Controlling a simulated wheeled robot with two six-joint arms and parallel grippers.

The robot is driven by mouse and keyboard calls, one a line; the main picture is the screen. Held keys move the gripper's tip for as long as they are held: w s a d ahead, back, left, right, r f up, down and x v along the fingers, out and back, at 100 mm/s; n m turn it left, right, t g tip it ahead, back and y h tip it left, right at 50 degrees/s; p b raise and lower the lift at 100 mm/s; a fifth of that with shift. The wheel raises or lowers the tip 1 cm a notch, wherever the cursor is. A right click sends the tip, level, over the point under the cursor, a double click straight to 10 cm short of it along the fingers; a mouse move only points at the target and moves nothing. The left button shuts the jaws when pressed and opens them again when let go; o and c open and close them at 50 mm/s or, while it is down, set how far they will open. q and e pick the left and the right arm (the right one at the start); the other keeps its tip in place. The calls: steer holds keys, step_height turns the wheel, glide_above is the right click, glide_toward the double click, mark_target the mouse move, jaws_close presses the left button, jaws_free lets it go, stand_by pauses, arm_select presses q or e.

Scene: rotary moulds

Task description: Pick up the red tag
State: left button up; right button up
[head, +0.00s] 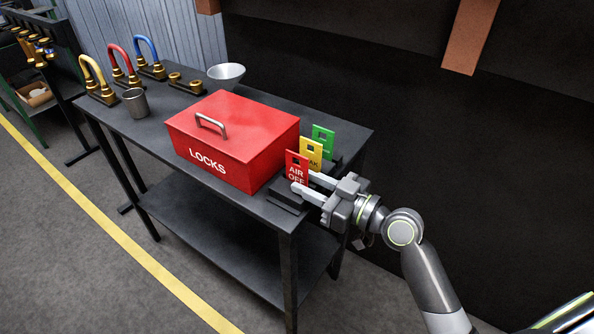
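The red tag (297,166), marked "AIR OFF", stands upright in a dark holder at the table's front right corner, beside the red box. My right gripper (304,182) reaches in from the right at the tag's lower part. Its two fingers are apart, one crossing in front of the tag's lower edge and the other near its right edge. I cannot tell whether either finger touches the tag. My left gripper is not in view.
A yellow tag (311,151) and a green tag (324,136) stand close behind the red one. The red "LOCKS" box (235,135) is just left. A bowl (226,74), a grey cup (136,103) and coloured shackles stand farther left on the dark table (165,140).

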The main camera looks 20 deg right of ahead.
mark_target(292, 173)
steer(key=x, duration=0.2)
steer(key=p+x, duration=0.1)
steer(key=x, duration=0.1)
steer(key=shift+w+d+r, duration=0.1)
steer(key=shift+d+r, duration=0.05)
steer(key=shift+r, duration=0.1)
steer(key=shift+w+a+f, duration=0.1)
steer(key=shift+w+a, duration=0.2)
steer(key=shift+w, duration=0.05)
jaws_close()
